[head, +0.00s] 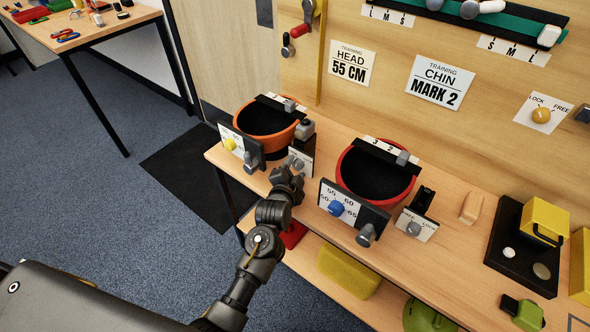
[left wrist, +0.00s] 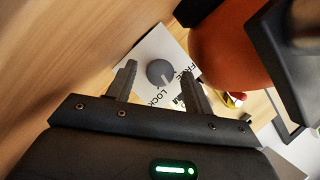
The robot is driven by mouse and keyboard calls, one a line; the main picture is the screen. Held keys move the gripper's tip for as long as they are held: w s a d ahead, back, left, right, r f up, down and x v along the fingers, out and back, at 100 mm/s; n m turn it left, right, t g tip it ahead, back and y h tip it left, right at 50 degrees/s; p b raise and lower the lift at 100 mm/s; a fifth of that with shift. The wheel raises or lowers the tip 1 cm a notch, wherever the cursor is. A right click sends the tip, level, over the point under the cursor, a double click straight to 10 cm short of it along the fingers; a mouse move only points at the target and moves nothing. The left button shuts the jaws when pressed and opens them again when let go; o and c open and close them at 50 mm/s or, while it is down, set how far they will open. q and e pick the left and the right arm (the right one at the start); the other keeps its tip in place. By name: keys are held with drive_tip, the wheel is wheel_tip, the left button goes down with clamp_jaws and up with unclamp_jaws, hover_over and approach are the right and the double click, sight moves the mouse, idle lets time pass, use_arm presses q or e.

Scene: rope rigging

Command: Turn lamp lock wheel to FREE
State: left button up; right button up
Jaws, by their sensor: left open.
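A grey round wheel (left wrist: 160,72) sits on a white plate (left wrist: 158,48) with the words LOCK and FREE in the left wrist view. Its pale mark seems to lie on the LOCK side, but it is small. In the head view this plate stands right of the orange helmet (head: 262,138), partly hidden by my gripper. My left gripper (head: 288,174) is open in front of it. In the left wrist view its fingers show on either side of the wheel, with gaps; I cannot tell any contact. My right gripper is not in view.
A red helmet (head: 376,172) with a blue knob (head: 336,208) and another grey wheel (head: 413,229) stands to the right. A yellow LOCK/FREE knob (head: 541,116) is on the back board. A yellow block (head: 349,270) lies on the lower shelf.

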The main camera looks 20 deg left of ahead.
use_arm(q)
drive_tip(key=shift+w, duration=0.1)
drive_tip(key=c, duration=1)
drive_tip(key=shift+r+n+p, duration=0.2)
drive_tip(key=shift+n+p, duration=0.1)
drive_tip(key=shift+p, duration=0.45)
drive_tip(key=n+g+h+p, duration=0.1)
drive_tip(key=p, duration=0.1)
drive_tip(key=n+g+h+p, duration=0.1)
drive_tip(key=n+p, duration=0.1)
drive_tip(key=p, duration=0.1)
drive_tip(key=shift+a+r, duration=0.15)
drive_tip(key=shift+a, duration=0.1)
drive_tip(key=n+h+p, duration=0.1)
drive_tip(key=n+p, duration=0.1)
drive_tip(key=p, duration=0.1)
drive_tip(key=shift+w+a+n+g+h, duration=0.1)
drive_tip(key=shift+n+g+h, duration=0.3)
drive_tip(key=shift+n+p, duration=0.4)
drive_tip(key=shift+p, duration=0.1)
drive_tip(key=shift+h, duration=0.4)
